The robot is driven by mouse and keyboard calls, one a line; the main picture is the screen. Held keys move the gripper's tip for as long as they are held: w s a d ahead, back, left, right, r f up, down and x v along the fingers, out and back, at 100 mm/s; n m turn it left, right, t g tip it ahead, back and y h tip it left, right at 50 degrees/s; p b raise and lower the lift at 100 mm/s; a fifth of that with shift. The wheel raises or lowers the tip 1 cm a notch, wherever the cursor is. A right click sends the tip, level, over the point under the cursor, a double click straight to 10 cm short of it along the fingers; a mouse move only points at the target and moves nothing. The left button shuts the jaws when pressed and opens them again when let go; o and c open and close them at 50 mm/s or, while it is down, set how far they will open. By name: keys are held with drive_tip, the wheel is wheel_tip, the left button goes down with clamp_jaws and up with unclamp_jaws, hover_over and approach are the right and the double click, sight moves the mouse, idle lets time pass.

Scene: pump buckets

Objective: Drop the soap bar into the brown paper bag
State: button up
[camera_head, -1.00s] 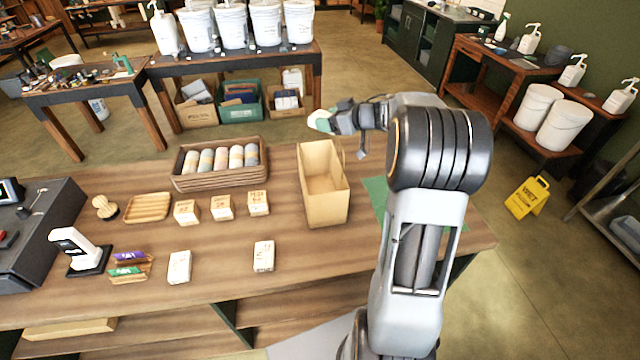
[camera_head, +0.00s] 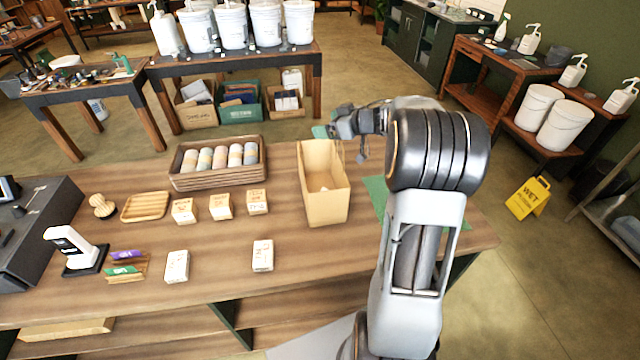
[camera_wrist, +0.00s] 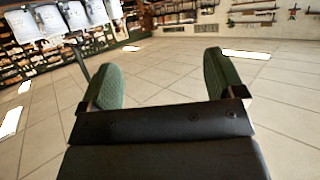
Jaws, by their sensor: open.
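The brown paper bag (camera_head: 325,206) stands upright and open-topped on the wooden counter, left of my arm. A small pale thing, the soap bar (camera_head: 324,188), shows inside the bag, partly hidden by its front wall. My gripper (camera_head: 322,131) is above and behind the bag's far right rim, clear of the bag. In the wrist view my gripper (camera_wrist: 163,85) has its two green-padded fingers wide apart with nothing between them.
A crate (camera_head: 215,182) of several wrapped rolls stands left of the bag. Small boxes (camera_head: 221,207), a wooden dish (camera_head: 146,206) and a white scanner (camera_head: 72,245) are further left. A green mat (camera_head: 376,190) lies right of the bag.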

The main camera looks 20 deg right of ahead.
drive_tip(key=b+v, duration=0.2)
drive_tip(key=v, duration=1.1)
drive_tip(key=shift+s+r, duration=0.25)
drive_tip(key=shift+s, duration=0.05)
drive_tip(key=shift+d, duration=0.2)
